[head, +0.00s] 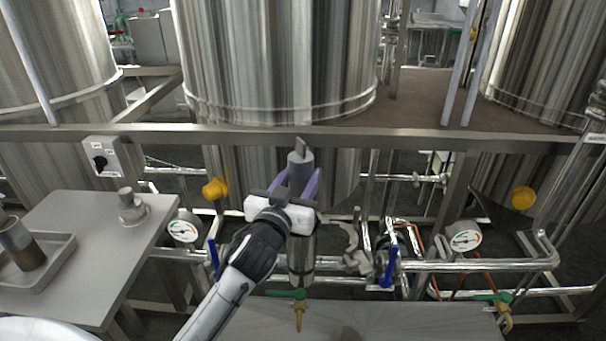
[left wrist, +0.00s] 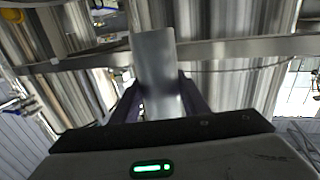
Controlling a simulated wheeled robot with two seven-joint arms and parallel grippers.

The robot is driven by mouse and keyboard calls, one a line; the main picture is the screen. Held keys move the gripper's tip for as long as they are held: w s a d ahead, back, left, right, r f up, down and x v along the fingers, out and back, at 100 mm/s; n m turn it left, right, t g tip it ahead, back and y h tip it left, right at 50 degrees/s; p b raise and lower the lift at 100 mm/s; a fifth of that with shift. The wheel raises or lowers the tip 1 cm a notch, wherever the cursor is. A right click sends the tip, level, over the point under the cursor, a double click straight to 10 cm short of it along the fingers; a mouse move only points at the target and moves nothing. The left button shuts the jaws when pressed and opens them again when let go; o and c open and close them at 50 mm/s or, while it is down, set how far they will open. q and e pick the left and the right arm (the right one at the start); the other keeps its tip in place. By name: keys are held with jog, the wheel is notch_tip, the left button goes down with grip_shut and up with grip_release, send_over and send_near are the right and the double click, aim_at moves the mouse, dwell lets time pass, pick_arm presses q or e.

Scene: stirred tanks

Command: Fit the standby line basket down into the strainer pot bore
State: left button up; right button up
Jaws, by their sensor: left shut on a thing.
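My left gripper (head: 297,185) is shut on a grey cylindrical piece with a narrow tab on top, which looks like the basket (head: 300,160). In the left wrist view the basket (left wrist: 157,60) stands up between the two purple fingers. The strainer pot (head: 301,262), an upright metal cylinder, shows just below my gripper in the head view. My gripper and wrist cover its top, so the bore is hidden. I cannot tell whether the basket's lower end is above the bore or inside it. My right gripper is not in view.
A grey side table (head: 95,230) at left bears a stubby grey fitting (head: 132,207) and a tray (head: 62,262) holding a brownish cylinder (head: 22,245). Pipes, gauges and a blue-handled valve (head: 389,266) flank the pot. A rail (head: 420,137) crosses behind, before large tanks.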

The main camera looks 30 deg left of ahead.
pick_arm(q)
jog(key=shift+r, duration=0.15)
notch_tip(320, 180, down, 5)
jog(key=b, duration=0.3)
jog(key=shift+b, duration=0.35)
jog(key=shift+f, duration=0.25)
jog(key=shift+f+b, duration=0.25)
jog(key=shift+b, duration=0.1)
jog(key=shift+p, duration=0.5)
dwell(0.9)
dwell(0.5)
jog(key=shift+f+b, duration=0.4)
jog(key=shift+f, duration=0.1)
